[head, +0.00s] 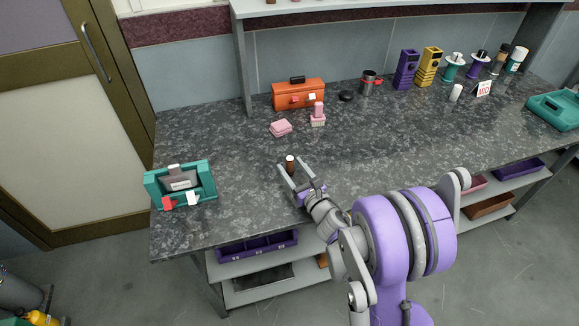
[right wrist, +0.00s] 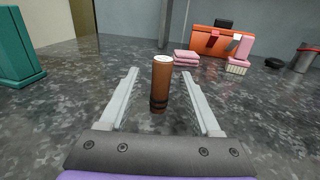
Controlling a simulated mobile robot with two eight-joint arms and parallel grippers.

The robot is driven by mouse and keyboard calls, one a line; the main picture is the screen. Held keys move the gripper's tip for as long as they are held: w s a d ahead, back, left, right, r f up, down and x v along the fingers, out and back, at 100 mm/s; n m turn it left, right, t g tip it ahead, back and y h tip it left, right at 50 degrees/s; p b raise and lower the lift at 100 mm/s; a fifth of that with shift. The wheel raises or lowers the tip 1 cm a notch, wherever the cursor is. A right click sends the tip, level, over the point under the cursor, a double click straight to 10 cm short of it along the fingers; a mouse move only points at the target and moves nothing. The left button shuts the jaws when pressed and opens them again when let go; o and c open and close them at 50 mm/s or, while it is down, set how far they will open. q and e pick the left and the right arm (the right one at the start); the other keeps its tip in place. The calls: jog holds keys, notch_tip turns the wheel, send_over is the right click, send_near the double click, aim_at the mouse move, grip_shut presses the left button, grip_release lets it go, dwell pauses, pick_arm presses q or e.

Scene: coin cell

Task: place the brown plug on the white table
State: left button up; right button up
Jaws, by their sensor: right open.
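The brown plug (head: 290,166) stands upright on the dark speckled table (head: 232,140), with a pale round top. In the right wrist view the brown plug (right wrist: 160,84) has a dark band near its base and stands between the two fingers, with a gap on each side. My right gripper (head: 289,172) is open around it, low over the table; its fingers also show in the right wrist view (right wrist: 163,88). I see no white table surface; the worktop is grey-black. My left gripper is not in view.
A teal device (head: 180,184) is at the left. Pink blocks (head: 281,127) and an orange toolbox (head: 298,95) stand behind the plug.

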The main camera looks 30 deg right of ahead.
jog(key=w, duration=0.4)
jog(key=shift+w+d+f, duration=0.15)
jog(key=shift+w+d, duration=0.05)
jog(key=shift+w, duration=0.2)
grip_shut()
